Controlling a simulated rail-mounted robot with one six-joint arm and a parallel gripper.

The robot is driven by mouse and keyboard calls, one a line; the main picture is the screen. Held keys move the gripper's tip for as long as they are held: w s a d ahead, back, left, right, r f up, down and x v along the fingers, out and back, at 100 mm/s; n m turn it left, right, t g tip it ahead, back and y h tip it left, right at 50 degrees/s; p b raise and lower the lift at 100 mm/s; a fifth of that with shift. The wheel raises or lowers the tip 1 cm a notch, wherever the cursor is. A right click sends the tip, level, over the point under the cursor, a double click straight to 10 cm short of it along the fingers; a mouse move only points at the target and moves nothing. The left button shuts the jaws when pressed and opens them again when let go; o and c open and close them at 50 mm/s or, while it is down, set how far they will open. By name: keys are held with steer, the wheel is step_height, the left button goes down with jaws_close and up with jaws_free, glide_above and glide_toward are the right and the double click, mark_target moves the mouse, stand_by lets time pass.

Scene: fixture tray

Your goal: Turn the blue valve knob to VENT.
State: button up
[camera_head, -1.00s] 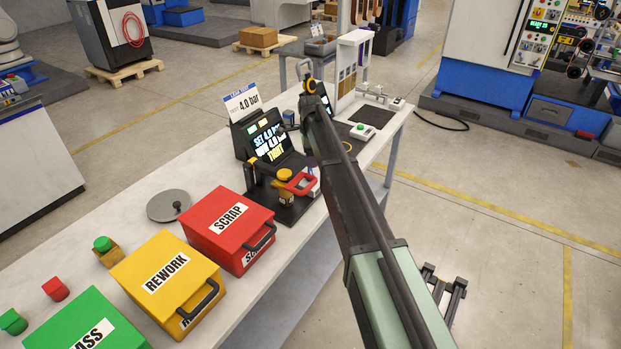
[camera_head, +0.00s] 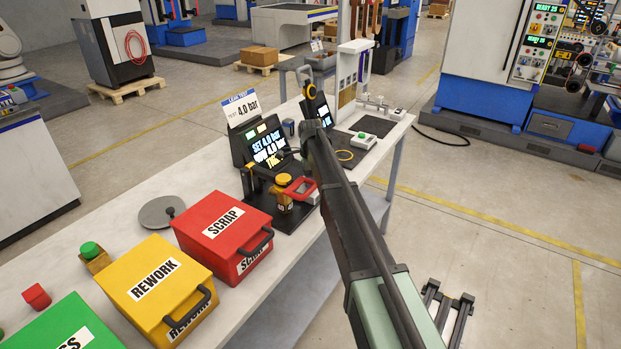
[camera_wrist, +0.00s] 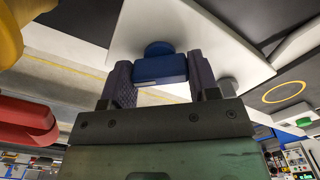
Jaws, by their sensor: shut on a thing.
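The blue valve knob (camera_wrist: 160,68) is in the middle of the wrist view, with a bar-shaped grip and a round part behind it. A white plate (camera_wrist: 208,35) lies behind it. My gripper (camera_wrist: 160,72) is shut on the knob, one dark ridged finger on each side of the bar. In the head view my arm hides the gripper and the knob. No VENT marking is readable, so the knob's setting cannot be told.
A red handle (camera_wrist: 25,118) and a yellow part (camera_wrist: 8,40) are close to the left of my gripper. The test stand's screen (camera_head: 268,145) stands behind them. Red SCRAP (camera_head: 222,225) and yellow REWORK (camera_head: 155,285) boxes stand nearer on the bench. The aisle to the right is open.

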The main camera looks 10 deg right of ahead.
steer(key=shift+n, duration=0.4)
steer(key=n, duration=0.4)
steer(key=shift+n, duration=0.3)
steer(key=n, duration=0.4)
steer(key=shift+n, duration=0.3)
steer(key=o, duration=0.9)
